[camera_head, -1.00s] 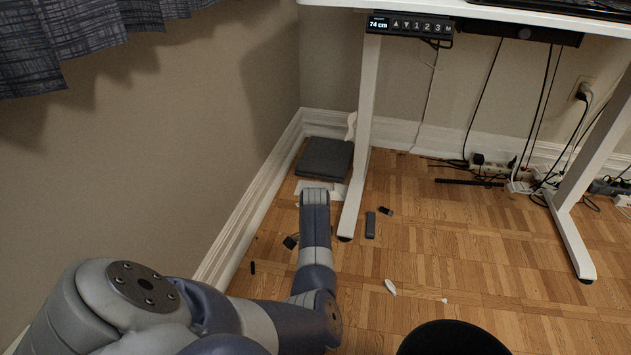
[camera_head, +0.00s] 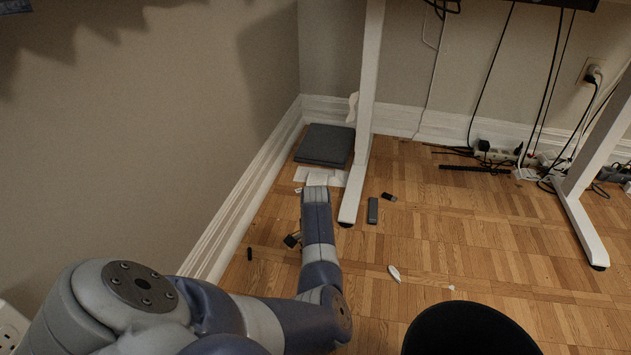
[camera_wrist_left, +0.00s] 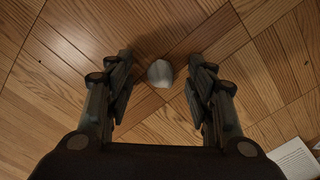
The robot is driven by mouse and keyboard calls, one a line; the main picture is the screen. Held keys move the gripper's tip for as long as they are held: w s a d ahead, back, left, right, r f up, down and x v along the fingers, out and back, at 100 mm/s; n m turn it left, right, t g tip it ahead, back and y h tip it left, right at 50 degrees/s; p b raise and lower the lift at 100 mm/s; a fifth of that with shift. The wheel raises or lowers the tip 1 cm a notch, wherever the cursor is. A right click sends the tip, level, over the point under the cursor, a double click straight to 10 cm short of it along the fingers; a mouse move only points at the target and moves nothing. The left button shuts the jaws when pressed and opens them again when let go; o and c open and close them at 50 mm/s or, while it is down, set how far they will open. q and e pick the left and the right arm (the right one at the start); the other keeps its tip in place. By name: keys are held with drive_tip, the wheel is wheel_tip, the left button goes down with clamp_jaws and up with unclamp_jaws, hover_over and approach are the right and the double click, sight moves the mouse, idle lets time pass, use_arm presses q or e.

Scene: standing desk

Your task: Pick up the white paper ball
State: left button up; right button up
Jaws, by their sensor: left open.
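In the left wrist view a small rounded white paper ball (camera_wrist_left: 160,73) lies on the wooden floor, between and a little beyond the fingertips of my left gripper (camera_wrist_left: 160,75). The gripper is open, with one finger on each side of the ball and a visible gap on both sides. In the head view my left forearm reaches down toward the floor and hides the ball; only a bit of the dark gripper (camera_head: 291,241) shows beside the arm. My right gripper is not in view.
White paper sheets (camera_head: 320,177) and a dark grey flat box (camera_head: 325,144) lie near the wall corner. A white desk leg (camera_head: 362,130) stands close to my arm. Small dark items (camera_head: 373,210) and a white scrap (camera_head: 394,273) lie on the floor. Cables (camera_head: 541,165) run at the right.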

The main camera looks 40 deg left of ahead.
use_arm(q)
drive_tip(key=shift+c, duration=0.2)
drive_tip(key=c, duration=0.7)
